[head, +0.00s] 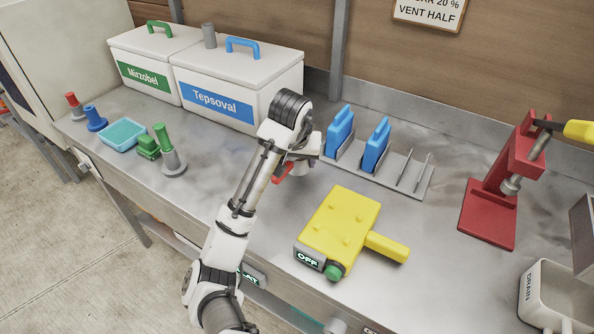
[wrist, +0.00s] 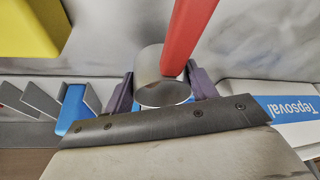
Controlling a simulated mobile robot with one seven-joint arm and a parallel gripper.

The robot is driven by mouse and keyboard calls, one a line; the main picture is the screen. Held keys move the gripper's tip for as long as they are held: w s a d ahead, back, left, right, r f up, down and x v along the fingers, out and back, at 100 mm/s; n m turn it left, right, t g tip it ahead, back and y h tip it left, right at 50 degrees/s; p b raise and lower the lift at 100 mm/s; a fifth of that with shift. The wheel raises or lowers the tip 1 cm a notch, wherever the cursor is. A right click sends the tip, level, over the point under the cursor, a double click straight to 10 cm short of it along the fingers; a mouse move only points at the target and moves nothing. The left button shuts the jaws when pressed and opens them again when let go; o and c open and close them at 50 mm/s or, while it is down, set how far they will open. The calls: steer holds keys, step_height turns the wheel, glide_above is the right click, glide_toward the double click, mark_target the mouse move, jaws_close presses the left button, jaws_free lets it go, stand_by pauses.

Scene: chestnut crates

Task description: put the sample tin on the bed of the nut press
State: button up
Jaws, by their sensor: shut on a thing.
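The sample tin (wrist: 152,92), a grey metal cylinder with a long red handle (wrist: 185,35), is between the two purple fingers of my gripper (wrist: 160,84) in the wrist view. My gripper is shut on it. In the head view my wrist hides most of the tin, and only the red handle (head: 283,173) shows beneath it, over the middle of the bench. The nut press (head: 527,155) is red with a grey screw and a yellow-ended lever, at the right. Its flat red bed (head: 488,218) looks bare and is well to the right of my gripper.
A yellow block device (head: 340,228) marked OFF lies between my gripper and the press. Behind it is a rack (head: 410,180) with blue plates. Two lidded bins, Mirzobel (head: 150,60) and Tepsoval (head: 240,85), stand at the back left. A DRAIN container (head: 550,295) is at the front right.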

mark_target(297, 168)
steer(key=shift+f+b, duration=0.3)
steer(key=shift+f, duration=1.5)
steer(key=shift+f, duration=0.1)
steer(key=shift+f, duration=0.1)
steer(key=o, duration=1)
steer(key=shift+o, duration=0.2)
steer(key=shift+s+a+r, duration=0.1)
steer(key=shift+r, duration=0.4)
steer(key=d+p+v, duration=0.1)
steer(key=p+v, duration=0.2)
steer(key=v, duration=0.8)
steer(key=shift+s+a, duration=0.25)
steer(key=shift+a, duration=0.25)
steer(key=shift+r, duration=0.15)
